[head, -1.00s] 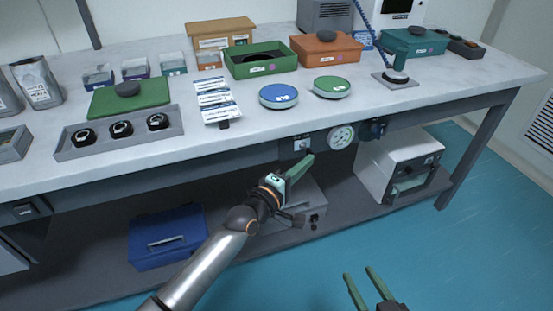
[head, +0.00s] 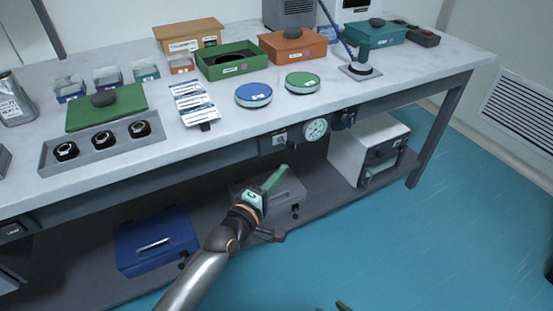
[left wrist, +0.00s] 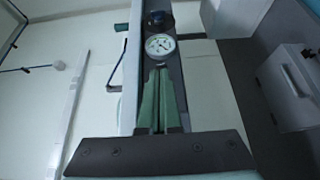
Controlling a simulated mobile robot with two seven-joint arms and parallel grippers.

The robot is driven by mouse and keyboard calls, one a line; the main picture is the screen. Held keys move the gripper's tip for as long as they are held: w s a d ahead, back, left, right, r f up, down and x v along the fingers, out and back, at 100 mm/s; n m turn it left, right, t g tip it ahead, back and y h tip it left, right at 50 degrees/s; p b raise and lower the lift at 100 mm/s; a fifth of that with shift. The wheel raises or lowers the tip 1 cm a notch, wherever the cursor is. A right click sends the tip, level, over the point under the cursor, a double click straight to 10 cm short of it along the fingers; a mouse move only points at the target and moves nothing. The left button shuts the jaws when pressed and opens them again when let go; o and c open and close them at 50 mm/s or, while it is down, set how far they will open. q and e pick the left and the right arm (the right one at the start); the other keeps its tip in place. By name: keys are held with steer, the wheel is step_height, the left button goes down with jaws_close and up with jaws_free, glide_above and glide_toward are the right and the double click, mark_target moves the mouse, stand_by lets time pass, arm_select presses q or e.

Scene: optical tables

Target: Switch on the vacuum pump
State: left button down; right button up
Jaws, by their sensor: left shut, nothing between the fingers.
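A switch panel (head: 279,138) with a light plate is on the bench's front edge, beside a round dial gauge (head: 315,129). I cannot read the panel or tell its switch position. A grey box (head: 290,203) on the lower shelf, partly hidden by my left arm, may be the pump. My left gripper (head: 282,170) is shut and empty, in front of the bench and below the panel in the picture. In the left wrist view its green fingers (left wrist: 158,80) are together, pointing towards the gauge (left wrist: 160,44).
A white box (head: 345,155) and a blue case (head: 150,228) stand on the lower shelf (head: 215,212). The bench top (head: 225,135) holds bins, dishes and a tray. Its front edge overhangs the shelf. The blue floor (head: 440,220) at right is clear.

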arm_select(q)
steer(key=s+d+p, duration=0.1)
steer(key=s+p, duration=0.2)
steer(key=s, duration=0.4)
steer(key=shift+d, duration=0.25)
steer(key=shift+s, duration=0.1)
